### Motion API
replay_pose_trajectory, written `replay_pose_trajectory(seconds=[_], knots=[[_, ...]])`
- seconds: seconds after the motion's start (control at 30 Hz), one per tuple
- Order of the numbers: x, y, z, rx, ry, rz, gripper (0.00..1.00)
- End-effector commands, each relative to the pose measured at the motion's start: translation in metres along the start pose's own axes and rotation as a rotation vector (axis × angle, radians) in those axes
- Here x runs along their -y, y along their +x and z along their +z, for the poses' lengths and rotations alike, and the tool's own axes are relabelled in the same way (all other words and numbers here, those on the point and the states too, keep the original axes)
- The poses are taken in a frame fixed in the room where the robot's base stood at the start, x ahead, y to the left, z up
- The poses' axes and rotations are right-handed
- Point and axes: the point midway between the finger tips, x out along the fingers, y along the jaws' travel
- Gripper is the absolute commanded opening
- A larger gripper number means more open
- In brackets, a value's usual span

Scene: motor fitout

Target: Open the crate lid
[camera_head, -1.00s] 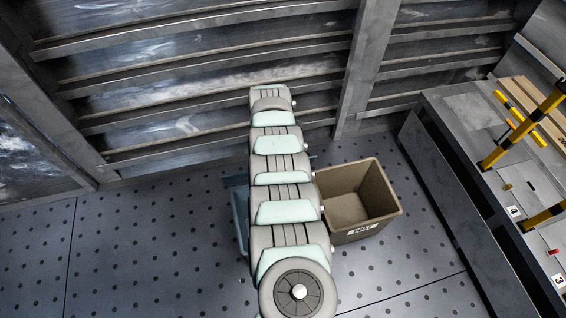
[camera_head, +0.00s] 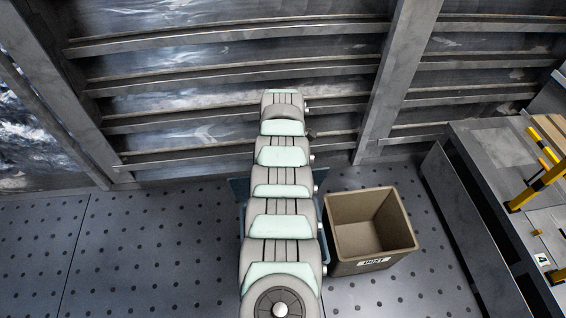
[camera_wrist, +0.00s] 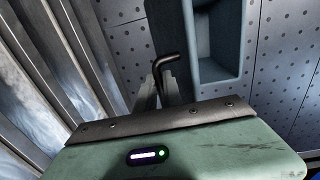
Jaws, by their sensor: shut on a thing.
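My gripper (camera_wrist: 158,92) is shut on a black bent handle (camera_wrist: 166,62) in the wrist view. The handle's bent end sticks out past the fingers. The blue-grey crate (camera_wrist: 182,50) shows beyond the handle, with a recess in it. In the head view my arm hides most of the crate (camera_head: 322,240), and only narrow strips show beside the arm. A darker teal panel (camera_head: 237,188), which looks like the lid, shows at the crate's far side, apparently raised. My gripper and the handle are hidden behind my arm there.
An open, empty brown bin (camera_head: 372,225) stands on the floor just right of the crate. A grey workbench (camera_head: 500,150) with yellow-black bars is at the right. A ribbed metal wall (camera_head: 220,70) runs behind. The dotted floor at the left is clear.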

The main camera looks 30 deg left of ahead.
Motion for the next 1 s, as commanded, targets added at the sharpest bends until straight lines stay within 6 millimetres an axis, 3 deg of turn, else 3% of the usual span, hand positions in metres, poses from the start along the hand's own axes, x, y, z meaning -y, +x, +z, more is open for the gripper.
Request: replay_pose_trajectory(seconds=[0.03,0.07,0.3,0.67,1.0], knots=[[0.002,0.003,-0.002,-0.002,-0.003,-0.005,0.00],[0.002,0.003,-0.002,-0.002,-0.003,-0.005,0.12],[0.001,0.001,-0.001,-0.001,-0.001,-0.002,0.32],[0.000,-0.008,0.001,0.000,0.001,0.000,0.32],[0.000,-0.074,0.001,0.001,0.001,0.000,0.32]])
